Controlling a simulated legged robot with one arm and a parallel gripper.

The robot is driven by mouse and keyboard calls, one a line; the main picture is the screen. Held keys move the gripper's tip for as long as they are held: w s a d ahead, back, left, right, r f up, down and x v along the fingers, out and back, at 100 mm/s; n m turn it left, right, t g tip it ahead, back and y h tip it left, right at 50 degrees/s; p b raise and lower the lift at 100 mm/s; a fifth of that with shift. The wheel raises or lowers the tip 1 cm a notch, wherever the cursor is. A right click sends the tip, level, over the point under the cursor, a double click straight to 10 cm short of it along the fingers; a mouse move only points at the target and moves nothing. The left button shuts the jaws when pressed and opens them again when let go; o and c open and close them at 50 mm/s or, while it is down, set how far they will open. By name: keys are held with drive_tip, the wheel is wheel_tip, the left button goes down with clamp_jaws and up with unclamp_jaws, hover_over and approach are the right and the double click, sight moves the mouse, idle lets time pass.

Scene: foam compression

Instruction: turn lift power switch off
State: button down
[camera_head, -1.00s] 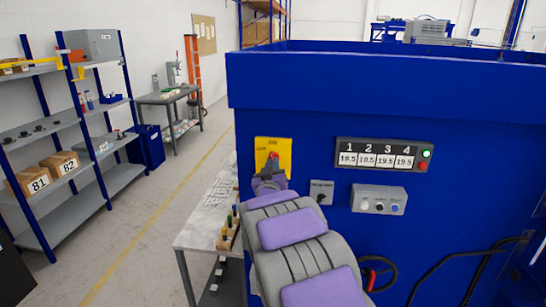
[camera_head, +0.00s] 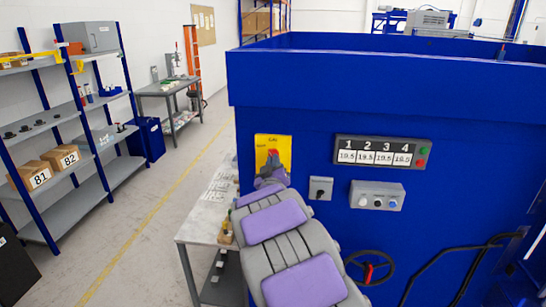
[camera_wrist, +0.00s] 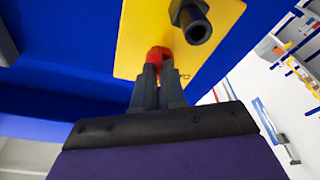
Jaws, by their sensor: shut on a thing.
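A yellow plate (camera_head: 285,144) is fixed on the front of the big blue machine (camera_head: 400,90), and it fills the top of the wrist view (camera_wrist: 132,40). A red switch handle (camera_head: 273,154) stands out from it. In the wrist view, the red handle's end (camera_wrist: 155,55) is between my fingertips. My gripper (camera_wrist: 158,76) is shut on it; in the head view my gripper (camera_head: 271,174) is just below the red part. A dark round post (camera_wrist: 194,24) sticks out of the plate beside the handle. My fingers hide part of the handle.
To the right are a small grey switch box (camera_head: 320,188), a four-number display (camera_head: 380,152), a knob panel (camera_head: 377,195) and a handwheel (camera_head: 370,268). A grey table (camera_head: 200,228) stands at the left. The marked floor (camera_head: 150,220) beyond is open.

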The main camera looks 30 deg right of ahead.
drive_tip(key=n+p, duration=0.1)
drive_tip(key=n, duration=0.1)
drive_tip(key=n+y+p, duration=0.1)
drive_tip(key=n, duration=0.2)
drive_tip(key=shift+d+r, duration=0.1)
drive_tip(key=shift+r, duration=0.3)
drive_tip(key=shift+f+n+y, duration=0.15)
drive_tip(key=shift+n+y, duration=0.15)
drive_tip(key=shift+n, duration=0.6)
drive_tip(key=n, duration=0.2)
drive_tip(key=shift+s+d+n, duration=0.1)
drive_tip(key=shift+n, duration=0.2)
drive_tip(key=n+g+y, duration=0.1)
drive_tip(key=n, duration=0.2)
drive_tip(key=shift+n, duration=0.3)
drive_tip(key=shift+c, duration=2.2)
unclamp_jaws()
